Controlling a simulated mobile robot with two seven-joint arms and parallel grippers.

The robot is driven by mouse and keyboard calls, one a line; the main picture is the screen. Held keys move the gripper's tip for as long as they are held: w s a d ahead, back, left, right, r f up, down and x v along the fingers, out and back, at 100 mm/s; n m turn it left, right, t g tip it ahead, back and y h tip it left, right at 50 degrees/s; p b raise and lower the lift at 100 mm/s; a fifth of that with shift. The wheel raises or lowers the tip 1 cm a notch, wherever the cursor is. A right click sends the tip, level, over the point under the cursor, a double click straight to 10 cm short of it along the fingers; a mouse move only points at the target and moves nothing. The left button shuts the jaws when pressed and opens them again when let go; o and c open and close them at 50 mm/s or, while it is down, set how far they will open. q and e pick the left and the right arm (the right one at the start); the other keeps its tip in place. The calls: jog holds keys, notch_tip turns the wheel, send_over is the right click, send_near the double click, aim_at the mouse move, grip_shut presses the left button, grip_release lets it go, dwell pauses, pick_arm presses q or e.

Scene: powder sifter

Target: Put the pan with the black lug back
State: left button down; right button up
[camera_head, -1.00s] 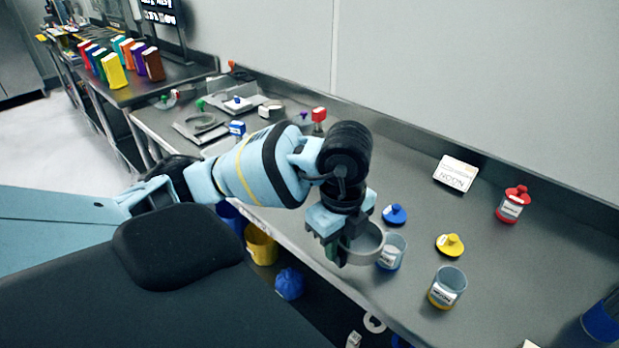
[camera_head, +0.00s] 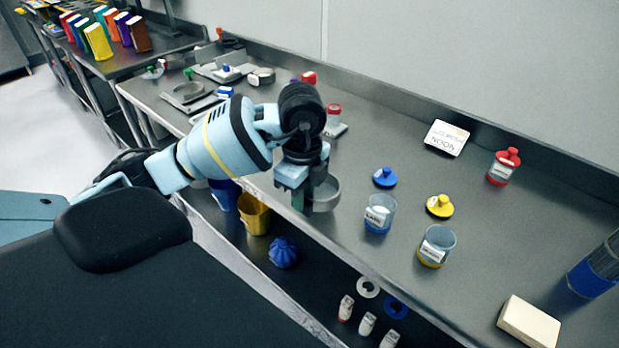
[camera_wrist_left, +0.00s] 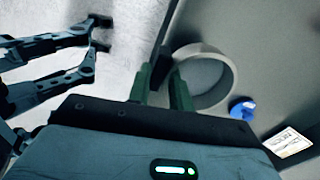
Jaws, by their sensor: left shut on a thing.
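My left gripper (camera_head: 303,200) is shut on the side lug of a round grey pan (camera_head: 326,193), held near the front edge of the steel bench. In the left wrist view the pan (camera_wrist_left: 203,76) shows as a wide grey ring, with the dark lug (camera_wrist_left: 164,62) between the green fingers of the left gripper (camera_wrist_left: 163,85). The gripper hides most of the lug. The pan appears to be above the bench surface; I cannot tell its exact height.
Two clear jars, one blue-based (camera_head: 379,222) and one yellow-based (camera_head: 434,255), stand right of the pan. A blue lid (camera_head: 385,178), a yellow lid (camera_head: 439,206) and a NOON card (camera_head: 446,138) lie nearby. A red-topped jar (camera_head: 333,115) stands behind the gripper.

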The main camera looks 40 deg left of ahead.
pick_arm(q)
jog(key=w+a, duration=0.1)
jog(key=w, duration=0.1)
jog(key=w+a, duration=0.2)
jog(key=w, duration=0.1)
jog(key=w+a, duration=0.1)
jog(key=w, duration=0.1)
jog(key=shift+w+a+f, duration=0.25)
jog(key=shift+a+f, duration=0.1)
jog(key=shift+f, duration=0.05)
jog(key=shift+w+a, duration=0.15)
jog(key=shift+w, duration=0.05)
jog(key=shift+w+a+f, duration=0.1)
jog(key=shift+w+f, duration=0.1)
jog(key=shift+f, duration=1.6)
jog(key=shift+f, duration=0.1)
jog(key=c, duration=1.3)
grip_release()
jog(key=shift+o, duration=0.2)
